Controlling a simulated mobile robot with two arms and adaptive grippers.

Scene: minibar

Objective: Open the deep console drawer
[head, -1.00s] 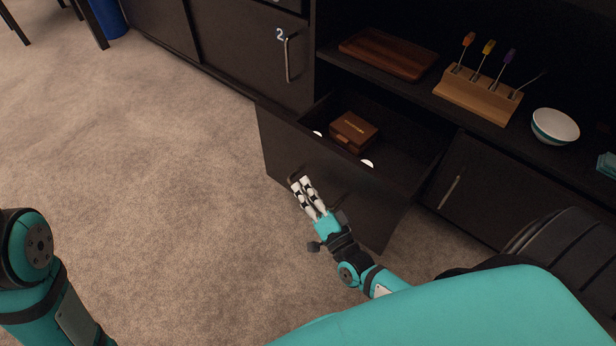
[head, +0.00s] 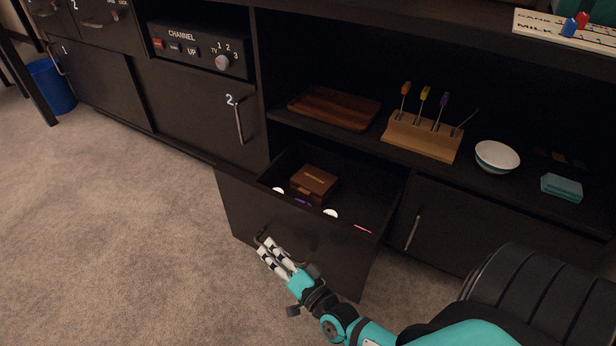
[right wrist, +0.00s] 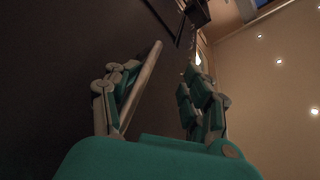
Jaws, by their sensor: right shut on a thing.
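The deep console drawer (head: 334,245) is dark and stands pulled well out of the console, with its inside showing from above. A brown wooden box (head: 314,183), white round items (head: 331,213) and small purple and pink items lie in it. My right gripper (head: 268,246) is at the drawer's front, shut on its bar handle (head: 293,263). In the right wrist view the handle (right wrist: 142,85) shows as a pale bar at the left finger, between the fingers (right wrist: 158,95). My left gripper is out of view.
The shelf above holds a cutting board (head: 334,108), a wooden tool block (head: 422,137), a bowl (head: 497,157) and a teal stack (head: 562,187). A closed door (head: 470,225) is right of the drawer. Carpet (head: 130,240) is clear at left.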

